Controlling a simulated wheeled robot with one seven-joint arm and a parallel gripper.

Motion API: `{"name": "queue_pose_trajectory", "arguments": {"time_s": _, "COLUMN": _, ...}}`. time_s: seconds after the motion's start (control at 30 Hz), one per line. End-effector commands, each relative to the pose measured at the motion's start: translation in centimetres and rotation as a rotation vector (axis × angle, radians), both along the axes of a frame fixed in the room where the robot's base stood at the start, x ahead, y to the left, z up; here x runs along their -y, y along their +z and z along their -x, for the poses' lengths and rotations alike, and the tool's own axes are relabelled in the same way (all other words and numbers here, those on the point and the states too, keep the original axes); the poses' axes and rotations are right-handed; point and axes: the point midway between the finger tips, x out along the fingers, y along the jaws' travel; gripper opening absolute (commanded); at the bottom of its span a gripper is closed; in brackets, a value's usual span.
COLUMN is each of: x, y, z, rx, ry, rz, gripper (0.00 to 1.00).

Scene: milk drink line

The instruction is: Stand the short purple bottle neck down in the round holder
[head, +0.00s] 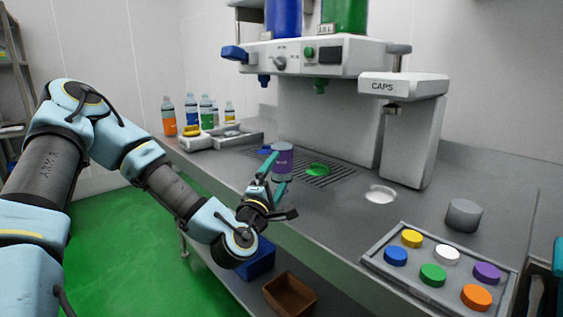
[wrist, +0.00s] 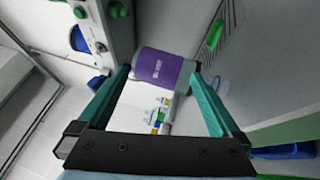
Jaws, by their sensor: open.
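The short purple-labelled bottle (head: 283,161) is above or on the counter, near the front edge of the drain grate. Its upper end looks wide and pale, and I cannot make out its neck. In the wrist view the bottle (wrist: 161,68) lies across the picture, at the fingertips. My gripper (head: 272,178) is open, with its teal fingers reaching to the bottle; in the wrist view the gripper (wrist: 160,76) has one finger at each end of it. I cannot tell whether they touch. A grey round cylinder (head: 463,216) stands on the right counter, possibly the round holder; its top looks plain.
A tray (head: 408,276) of coloured caps lies at the front right. A white round pad (head: 380,195) sits below the CAPS dispenser (head: 402,88). A green ring (head: 317,169) lies on the grate. Several bottles (head: 206,112) stand at the back left. The counter between pad and cylinder is clear.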

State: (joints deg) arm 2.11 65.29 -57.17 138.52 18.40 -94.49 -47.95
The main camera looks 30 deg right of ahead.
Motion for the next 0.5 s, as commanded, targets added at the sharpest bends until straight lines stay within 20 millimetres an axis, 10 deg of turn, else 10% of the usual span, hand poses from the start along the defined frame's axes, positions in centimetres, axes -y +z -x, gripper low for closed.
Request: {"name": "queue_pose_trajectory", "arguments": {"time_s": 0.5, "x": -0.2, "y": 2.4, "z": -0.4, "rx": 0.87, "ry": 0.183, "rz": -0.936, "gripper": 1.0}}
